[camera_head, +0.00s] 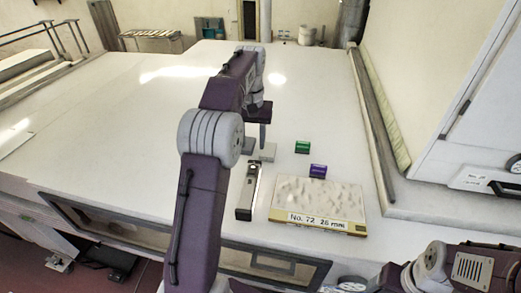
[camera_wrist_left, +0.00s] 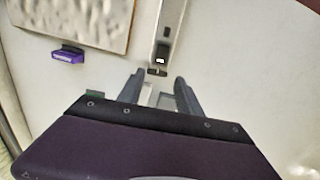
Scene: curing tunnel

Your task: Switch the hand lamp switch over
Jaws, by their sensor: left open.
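The hand lamp (camera_head: 248,190) is a long, narrow grey and black bar lying on the white table, left of the pale panel. In the left wrist view, the lamp (camera_wrist_left: 170,22) runs down from the top edge. A black part with a small light patch, which looks like the switch (camera_wrist_left: 161,50), is near its lower end. My left gripper (camera_head: 257,143) is beyond the lamp's far end in the head view. In the wrist view its fingers (camera_wrist_left: 160,77) are apart and empty, just short of the lamp's end. Contact cannot be told. My right gripper is out of view.
The pale panel (camera_head: 315,201), labelled "No. 72 26 mm", lies right of the lamp. The white table (camera_head: 120,110) is clear to the left. A white cabinet stands at the right.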

